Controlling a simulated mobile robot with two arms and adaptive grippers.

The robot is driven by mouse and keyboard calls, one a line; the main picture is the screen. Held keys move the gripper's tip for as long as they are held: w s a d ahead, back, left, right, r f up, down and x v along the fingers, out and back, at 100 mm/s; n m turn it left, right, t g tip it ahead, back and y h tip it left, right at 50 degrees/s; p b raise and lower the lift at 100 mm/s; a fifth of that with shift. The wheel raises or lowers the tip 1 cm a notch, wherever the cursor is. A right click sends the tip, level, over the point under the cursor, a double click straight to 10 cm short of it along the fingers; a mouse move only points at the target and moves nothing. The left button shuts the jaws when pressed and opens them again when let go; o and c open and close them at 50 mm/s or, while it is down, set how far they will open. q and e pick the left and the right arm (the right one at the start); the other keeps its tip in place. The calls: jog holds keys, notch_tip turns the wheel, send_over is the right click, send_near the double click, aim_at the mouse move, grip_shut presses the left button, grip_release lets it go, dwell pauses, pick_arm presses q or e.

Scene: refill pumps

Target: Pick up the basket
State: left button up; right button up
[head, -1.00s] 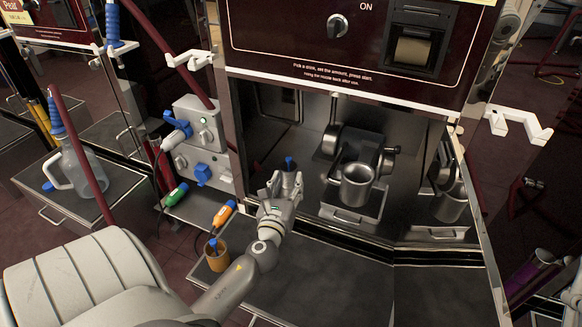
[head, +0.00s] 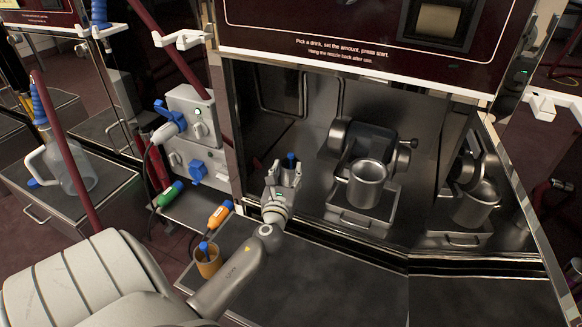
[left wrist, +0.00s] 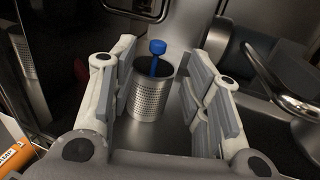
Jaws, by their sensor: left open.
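The basket is a small perforated metal cylinder (left wrist: 152,95), upright on the metal floor of the dispenser bay, with a blue-knobbed stem (left wrist: 157,50) rising from it. In the head view the blue knob (head: 291,158) shows between my fingertips, and the cylinder is mostly hidden by them. My left gripper (head: 284,176) is open at the bay's front left. In the left wrist view its fingers (left wrist: 165,95) stand either side of the basket, which is nearer the left finger. I see no clear grip on it. My right gripper is not in view.
A metal cup (head: 367,185) stands in the bay to the right. Left of the bay are a valve box (head: 190,115), an orange-handled tool (head: 220,213) and a tan pot (head: 208,262). A clear jug (head: 68,165) stands farther left. The dark front counter (head: 330,285) is bare.

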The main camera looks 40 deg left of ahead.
aim_at(290, 157)
pick_arm(q)
jog(key=shift+b+x, duration=1.1)
jog(key=shift+x, duration=1.9)
jog(key=shift+r, duration=0.1)
jog(key=c, duration=0.9)
